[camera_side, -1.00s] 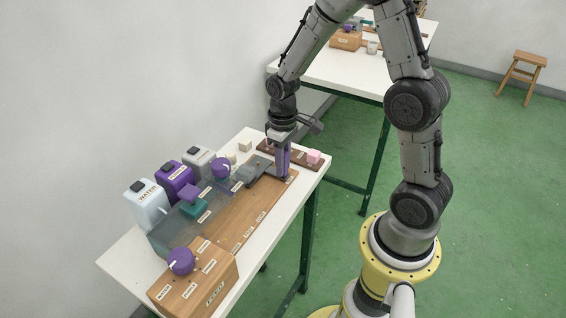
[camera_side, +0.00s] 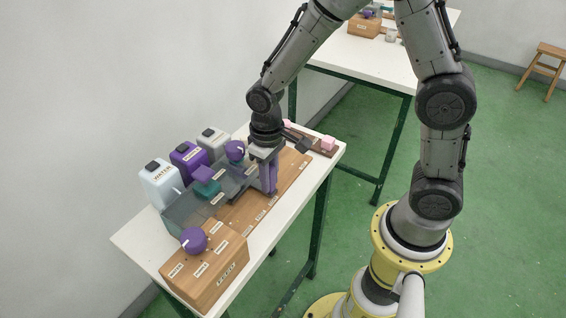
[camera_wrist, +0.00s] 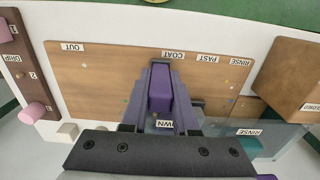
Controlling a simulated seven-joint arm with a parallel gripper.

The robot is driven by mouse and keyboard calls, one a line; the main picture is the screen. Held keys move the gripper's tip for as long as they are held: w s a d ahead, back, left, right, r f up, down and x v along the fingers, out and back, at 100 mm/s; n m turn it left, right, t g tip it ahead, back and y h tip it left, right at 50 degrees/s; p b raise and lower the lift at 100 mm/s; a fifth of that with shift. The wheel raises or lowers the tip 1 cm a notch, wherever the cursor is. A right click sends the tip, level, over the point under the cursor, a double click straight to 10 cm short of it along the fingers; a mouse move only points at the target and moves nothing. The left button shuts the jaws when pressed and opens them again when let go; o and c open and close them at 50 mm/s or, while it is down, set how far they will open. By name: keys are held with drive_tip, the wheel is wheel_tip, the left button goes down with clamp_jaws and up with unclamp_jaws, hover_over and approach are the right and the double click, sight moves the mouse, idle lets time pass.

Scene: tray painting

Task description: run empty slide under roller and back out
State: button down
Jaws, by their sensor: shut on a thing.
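My gripper (camera_side: 268,188) is low over the wooden board and shut on an upright purple handle (camera_wrist: 160,88), which shows between the fingers in the wrist view. The handle is around the COAT mark, and its lower end and any slide under it are hidden. The wooden board (camera_side: 291,178) carries OUT, COAT, PAST and RINSE labels along its edge. A purple block (camera_side: 204,174) and a teal block (camera_side: 207,188) sit over a clear-walled tank to the left of my gripper in the side view. I cannot tell which part is the roller.
A wooden FEED box (camera_side: 205,272) with a purple knob (camera_side: 193,240) stands at the near end. Bottles, including WATER (camera_side: 161,184), line the back. A brown DRIP rack (camera_wrist: 22,72) with pink pieces (camera_side: 328,143) is at the far end. The table's front strip is clear.

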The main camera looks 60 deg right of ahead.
drive_tip(key=shift+w+a, duration=0.1)
drive_tip(key=shift+a, duration=0.75)
drive_tip(key=c, duration=0.7)
unclamp_jaws()
wheel_tip(320, 180, up, 14)
drive_tip(key=shift+f, duration=0.1)
